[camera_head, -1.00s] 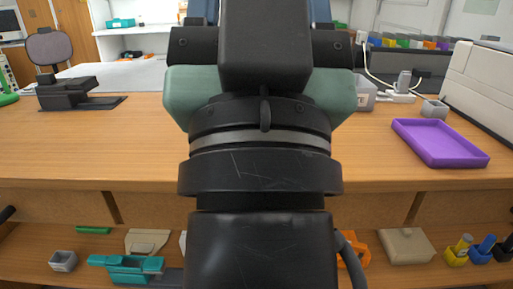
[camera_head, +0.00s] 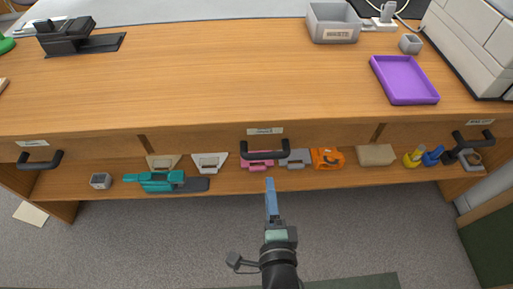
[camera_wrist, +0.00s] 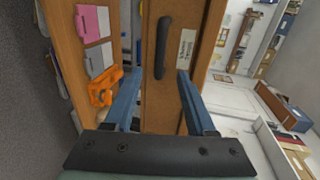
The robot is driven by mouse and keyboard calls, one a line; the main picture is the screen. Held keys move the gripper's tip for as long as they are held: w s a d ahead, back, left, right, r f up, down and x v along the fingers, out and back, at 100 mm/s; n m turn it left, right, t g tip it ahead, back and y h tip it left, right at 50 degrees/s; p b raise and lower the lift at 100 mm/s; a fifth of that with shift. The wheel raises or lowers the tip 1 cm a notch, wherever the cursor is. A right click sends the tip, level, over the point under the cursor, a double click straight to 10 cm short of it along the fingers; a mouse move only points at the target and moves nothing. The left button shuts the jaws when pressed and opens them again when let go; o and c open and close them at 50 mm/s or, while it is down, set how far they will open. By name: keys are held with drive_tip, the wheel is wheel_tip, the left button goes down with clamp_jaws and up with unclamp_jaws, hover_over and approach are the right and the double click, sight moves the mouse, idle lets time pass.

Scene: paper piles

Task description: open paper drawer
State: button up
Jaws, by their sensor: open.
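The desk front has drawers with dark bar handles. The middle handle (camera_head: 265,154) sits below a small white label (camera_head: 265,131), and its drawer front looks flush with the desk. A left handle (camera_head: 39,160) and a right handle (camera_head: 472,141) also show. My gripper (camera_head: 270,186) is in front of and below the middle handle, with blue fingers pointing toward the desk. In the wrist view my gripper (camera_wrist: 160,75) is open and empty, its fingers spread to either side. A dark handle (camera_wrist: 163,47) stands ahead between the fingertips, apart from them, beside a label whose text is too small to read.
Below the drawers a shelf holds several things, including a teal device (camera_head: 155,181), an orange tape dispenser (camera_head: 327,158) and a beige block (camera_head: 376,155). A purple tray (camera_head: 405,80) and a grey bin (camera_head: 332,22) stand on the desktop. The floor in front is mostly clear.

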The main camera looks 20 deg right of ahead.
sight(266, 158)
drive_tip(key=b+x, duration=0.3)
drive_tip(key=x, duration=1)
drive_tip(key=shift+b, duration=0.35)
drive_tip(key=shift+c, duration=0.3)
clamp_jaws()
drive_tip(key=shift+s, duration=0.1)
idle(0.5)
